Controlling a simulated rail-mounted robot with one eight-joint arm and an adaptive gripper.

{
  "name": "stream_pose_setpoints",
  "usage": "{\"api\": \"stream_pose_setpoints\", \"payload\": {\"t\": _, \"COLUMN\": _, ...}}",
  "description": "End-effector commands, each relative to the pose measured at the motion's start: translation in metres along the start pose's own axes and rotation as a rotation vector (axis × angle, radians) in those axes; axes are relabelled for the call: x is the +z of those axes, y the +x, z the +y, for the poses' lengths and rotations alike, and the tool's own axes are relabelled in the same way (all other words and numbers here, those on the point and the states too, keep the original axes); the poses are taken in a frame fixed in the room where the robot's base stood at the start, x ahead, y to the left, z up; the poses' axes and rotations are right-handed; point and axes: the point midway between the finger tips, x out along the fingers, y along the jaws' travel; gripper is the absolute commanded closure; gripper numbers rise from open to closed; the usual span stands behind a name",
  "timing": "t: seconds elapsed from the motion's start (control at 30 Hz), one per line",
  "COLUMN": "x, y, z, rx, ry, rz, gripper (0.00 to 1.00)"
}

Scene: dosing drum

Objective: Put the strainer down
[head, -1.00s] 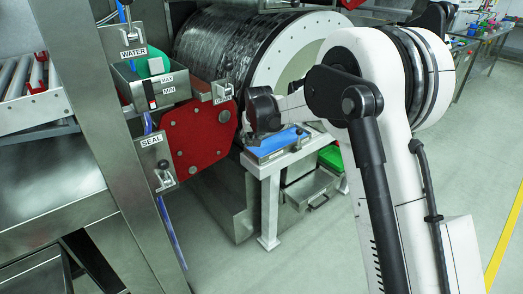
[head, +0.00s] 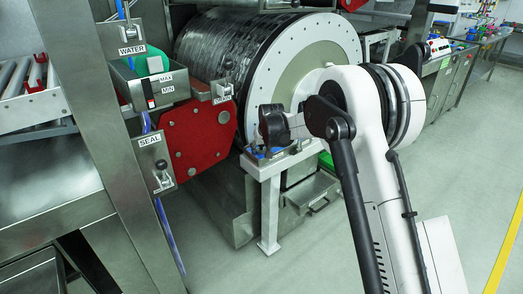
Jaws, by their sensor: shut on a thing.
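My gripper (head: 268,146) is at the end of my arm, low over the top of the white stand in front of the drum. Its dark wrist is seen from behind. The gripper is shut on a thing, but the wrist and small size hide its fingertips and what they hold. I cannot make out the strainer's shape. I cannot tell whether the held thing touches the stand (head: 270,172). Only small blue patches show on the stand's top around the gripper.
The large drum (head: 215,50) with a pale front ring (head: 343,35) stands behind my arm. A red plate (head: 197,140) and a steel frame with WATER and SEAL valves (head: 154,158) are at left. A metal drawer (head: 312,192) is below. The floor at right is clear.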

Motion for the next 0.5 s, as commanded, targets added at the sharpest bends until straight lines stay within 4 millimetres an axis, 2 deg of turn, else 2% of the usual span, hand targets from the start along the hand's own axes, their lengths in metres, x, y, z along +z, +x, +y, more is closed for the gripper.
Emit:
{"api": "stream_pose_setpoints", "payload": {"t": 0.2, "x": 0.0020, "y": 0.0036, "z": -0.0001, "rx": 0.000, "ry": 0.000, "rz": 0.000, "gripper": 0.93}}
{"api": "stream_pose_setpoints", "payload": {"t": 0.23, "x": 0.0021, "y": 0.0037, "z": -0.0001, "rx": 0.000, "ry": 0.000, "rz": 0.000, "gripper": 0.66}}
{"api": "stream_pose_setpoints", "payload": {"t": 0.37, "x": 0.0017, "y": 0.0030, "z": -0.0001, "rx": 0.000, "ry": 0.000, "rz": 0.000, "gripper": 0.48}}
{"api": "stream_pose_setpoints", "payload": {"t": 0.5, "x": 0.0017, "y": 0.0029, "z": -0.0001, "rx": 0.000, "ry": 0.000, "rz": 0.000, "gripper": 0.48}}
